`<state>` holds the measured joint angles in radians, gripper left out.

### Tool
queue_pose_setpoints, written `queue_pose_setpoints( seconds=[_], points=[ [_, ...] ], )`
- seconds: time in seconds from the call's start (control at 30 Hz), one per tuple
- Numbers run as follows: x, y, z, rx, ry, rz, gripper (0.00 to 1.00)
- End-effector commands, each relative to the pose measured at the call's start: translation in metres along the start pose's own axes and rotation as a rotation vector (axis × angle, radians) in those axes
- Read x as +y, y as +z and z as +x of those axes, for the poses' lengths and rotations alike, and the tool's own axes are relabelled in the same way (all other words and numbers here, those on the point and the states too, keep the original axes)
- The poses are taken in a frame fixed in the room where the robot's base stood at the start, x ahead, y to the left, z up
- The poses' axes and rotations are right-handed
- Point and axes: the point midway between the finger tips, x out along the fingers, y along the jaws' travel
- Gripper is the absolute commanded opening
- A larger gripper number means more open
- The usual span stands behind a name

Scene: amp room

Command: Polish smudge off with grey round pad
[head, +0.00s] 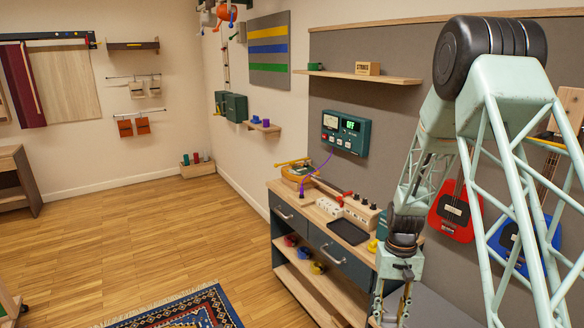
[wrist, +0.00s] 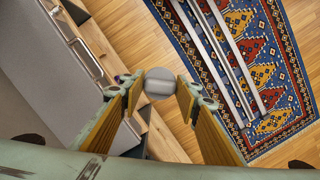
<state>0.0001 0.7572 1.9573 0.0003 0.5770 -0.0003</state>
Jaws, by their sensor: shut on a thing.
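In the wrist view my gripper (wrist: 158,92) is shut on the grey round pad (wrist: 159,80), which sits between the two fingertips. The pad's round grey face shows, and it is held clear over the wooden floor and bench edge. In the head view my gripper (head: 390,312) hangs down in front of the right end of the workbench, and its fingertips are cut off by the lower picture edge. The pad does not show there. I cannot make out a smudge in either view.
The workbench (head: 296,203) holds a dark flat panel (head: 348,231), a white knobbed box (head: 361,213) and small gear. Red (head: 453,211) and blue (head: 513,243) guitars hang at the right. Pale metal bars (wrist: 228,58) cross a patterned rug (wrist: 283,75). The floor (head: 110,238) is clear at left.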

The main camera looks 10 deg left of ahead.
Motion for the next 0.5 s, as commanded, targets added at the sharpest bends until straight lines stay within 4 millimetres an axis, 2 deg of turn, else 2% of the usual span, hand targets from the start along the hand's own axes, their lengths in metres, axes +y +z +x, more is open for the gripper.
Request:
queue_pose_setpoints(
  seconds=[0.5],
  points=[
    [0.0, 0.005, -0.037, 0.0, 0.0, 0.0, 0.22]
  ],
)
